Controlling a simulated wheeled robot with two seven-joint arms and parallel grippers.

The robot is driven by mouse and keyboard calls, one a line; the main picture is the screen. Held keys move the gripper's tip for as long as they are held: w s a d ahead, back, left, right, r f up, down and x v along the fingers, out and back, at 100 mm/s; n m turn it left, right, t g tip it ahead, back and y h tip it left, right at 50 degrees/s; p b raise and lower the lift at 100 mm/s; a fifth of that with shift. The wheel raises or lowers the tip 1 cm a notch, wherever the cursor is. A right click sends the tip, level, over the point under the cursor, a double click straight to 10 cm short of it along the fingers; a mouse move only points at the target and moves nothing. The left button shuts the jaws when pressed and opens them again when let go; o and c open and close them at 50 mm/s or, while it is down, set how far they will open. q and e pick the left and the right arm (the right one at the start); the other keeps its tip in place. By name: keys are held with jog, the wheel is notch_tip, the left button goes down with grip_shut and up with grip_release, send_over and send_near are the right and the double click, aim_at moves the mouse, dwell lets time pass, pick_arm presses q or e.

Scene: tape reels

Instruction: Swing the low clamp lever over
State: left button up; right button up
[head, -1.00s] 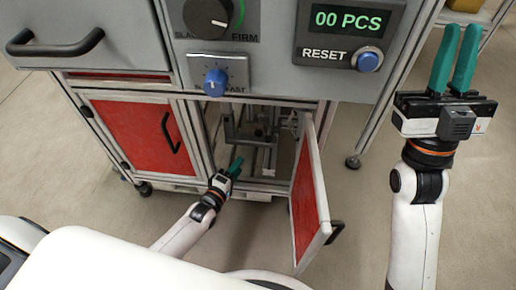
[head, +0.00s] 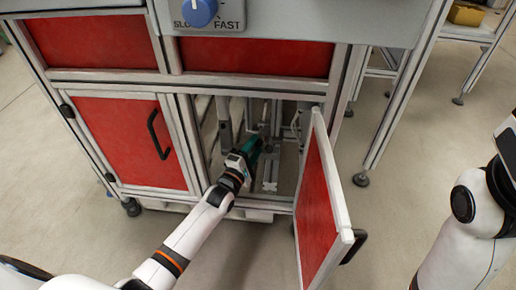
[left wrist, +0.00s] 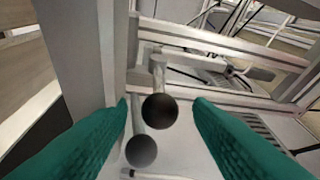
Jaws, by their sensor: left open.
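The clamp lever shows in the left wrist view as a short metal arm with a black ball knob (left wrist: 160,111). A second, greyer ball shape (left wrist: 141,151) lies just below it; I cannot tell if it is another knob or a shadow. My left gripper (head: 254,146) reaches into the open cabinet bay. In the left wrist view its green fingers (left wrist: 163,104) are open, one on each side of the knob, with visible gaps. In the head view the gripper hides the lever. My right gripper (head: 508,142) is cut off at the right edge, its fingers out of sight.
The red cabinet door (head: 316,208) stands open right of my left arm. The closed red door (head: 130,140) is on the left. Metal posts and rails (left wrist: 225,45) surround the knob inside the bay.

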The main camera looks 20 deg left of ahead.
aim_at(260, 135)
pick_arm(q)
jog(key=shift+b+x, duration=0.4)
jog(key=shift+x, duration=1)
jog(key=shift+c, duration=0.6)
jog(key=shift+f, duration=0.1)
grip_shut()
